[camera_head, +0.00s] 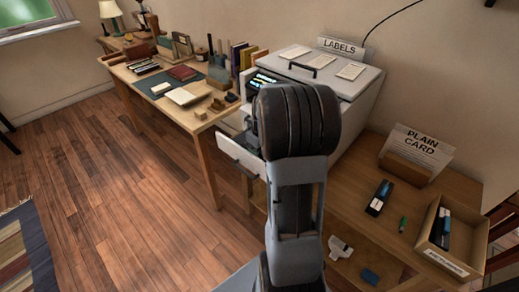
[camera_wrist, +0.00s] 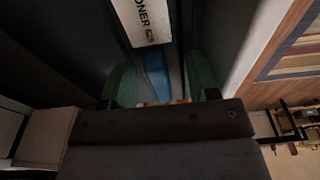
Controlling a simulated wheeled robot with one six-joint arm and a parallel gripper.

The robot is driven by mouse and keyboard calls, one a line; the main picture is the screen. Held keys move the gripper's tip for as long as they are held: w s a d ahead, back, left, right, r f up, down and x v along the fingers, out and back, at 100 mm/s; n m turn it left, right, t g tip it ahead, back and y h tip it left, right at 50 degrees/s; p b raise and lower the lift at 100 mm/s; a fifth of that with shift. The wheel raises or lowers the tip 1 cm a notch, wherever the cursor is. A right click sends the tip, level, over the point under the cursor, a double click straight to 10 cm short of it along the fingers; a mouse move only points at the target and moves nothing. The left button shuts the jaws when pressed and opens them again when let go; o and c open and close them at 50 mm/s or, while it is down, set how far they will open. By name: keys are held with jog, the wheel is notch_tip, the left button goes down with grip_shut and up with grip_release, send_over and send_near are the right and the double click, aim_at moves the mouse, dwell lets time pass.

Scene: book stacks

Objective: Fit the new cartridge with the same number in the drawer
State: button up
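The printer (camera_head: 340,85) has its drawer (camera_head: 240,158) pulled out on its left front side. My gripper is behind my arm in the head view, near that drawer. In the wrist view my gripper (camera_wrist: 162,85) has green finger pads on either side of a dark cartridge (camera_wrist: 157,76) with a blue part. Its white label ends in "ONER" and a small number, perhaps 629. I cannot tell whether the pads press on it.
A green marker (camera_head: 403,224) lies beside the box on the right table (camera_head: 345,205). A "PLAIN CARD" sign (camera_head: 420,150) stands behind. A white item (camera_head: 340,247) and a blue item (camera_head: 370,276) lie lower down. A desk (camera_head: 205,125) with books stands left; the wooden floor there is clear.

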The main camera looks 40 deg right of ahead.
notch_tip(320, 180, up, 12)
jog(key=s+p, duration=0.1)
jog(key=p, duration=0.1)
jog(key=s+a+f+m, duration=0.1)
jog(key=s+a, duration=0.4)
jog(key=a, duration=0.5)
jog(key=s+a+f+m+t, duration=0.1)
jog(key=s+a, duration=0.5)
jog(key=a, duration=0.4)
jog(key=shift+a+f+t, duration=0.25)
jog(key=shift+f+t, duration=0.05)
jog(key=shift+r, duration=0.1)
